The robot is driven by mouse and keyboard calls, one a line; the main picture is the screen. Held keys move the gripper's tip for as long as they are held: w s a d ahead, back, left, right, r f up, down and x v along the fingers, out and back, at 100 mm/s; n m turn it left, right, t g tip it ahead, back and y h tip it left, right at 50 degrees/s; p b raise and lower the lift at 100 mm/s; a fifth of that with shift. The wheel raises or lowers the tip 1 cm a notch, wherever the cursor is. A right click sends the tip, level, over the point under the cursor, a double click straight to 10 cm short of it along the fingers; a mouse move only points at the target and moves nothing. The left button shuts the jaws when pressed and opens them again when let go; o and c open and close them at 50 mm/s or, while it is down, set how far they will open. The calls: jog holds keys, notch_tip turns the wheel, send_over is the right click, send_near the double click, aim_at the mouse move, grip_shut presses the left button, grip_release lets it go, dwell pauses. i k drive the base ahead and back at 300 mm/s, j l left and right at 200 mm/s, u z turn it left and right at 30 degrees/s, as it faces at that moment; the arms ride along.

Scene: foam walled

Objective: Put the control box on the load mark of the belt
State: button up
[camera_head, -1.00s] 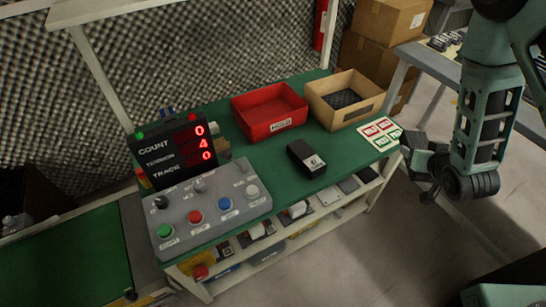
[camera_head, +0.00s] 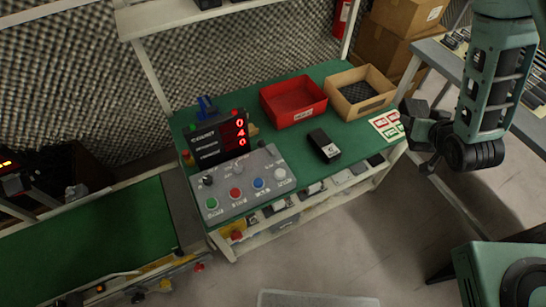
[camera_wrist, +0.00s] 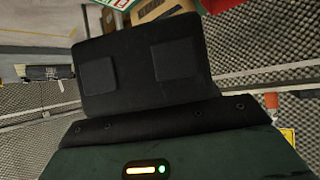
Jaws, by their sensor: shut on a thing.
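My gripper (camera_head: 428,138) is at the right in the head view, off the right end of the green-topped bench. In the wrist view a broad black box (camera_wrist: 138,82), which I take for the control box, fills the middle just beyond my gripper. My gripper is shut on it; in the head view it cannot be told apart from the dark gripper parts. The belt (camera_head: 105,240) is a green strip at the lower left, far from my gripper. I cannot make out its load mark.
On the bench (camera_head: 355,147) are a red bin (camera_head: 293,115), a cardboard tray (camera_head: 376,110), a small black box (camera_head: 324,146), a button panel (camera_head: 245,195) and a count display (camera_head: 205,145). Cartons (camera_head: 402,45) stand behind. The floor (camera_head: 370,235) before the bench looks mostly clear.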

aim_at(139, 221)
jog(key=k+j+u, duration=0.15)
jog(key=j+u, duration=0.15)
jog(key=j, duration=0.35)
jog(key=j+u, duration=0.3)
jog(key=j, duration=0.35)
jog(key=j+u, duration=0.2)
jog(key=j, duration=0.2)
jog(key=i+j+u, duration=0.25)
jog(key=k+j, duration=0.1)
jog(key=j, duration=0.05)
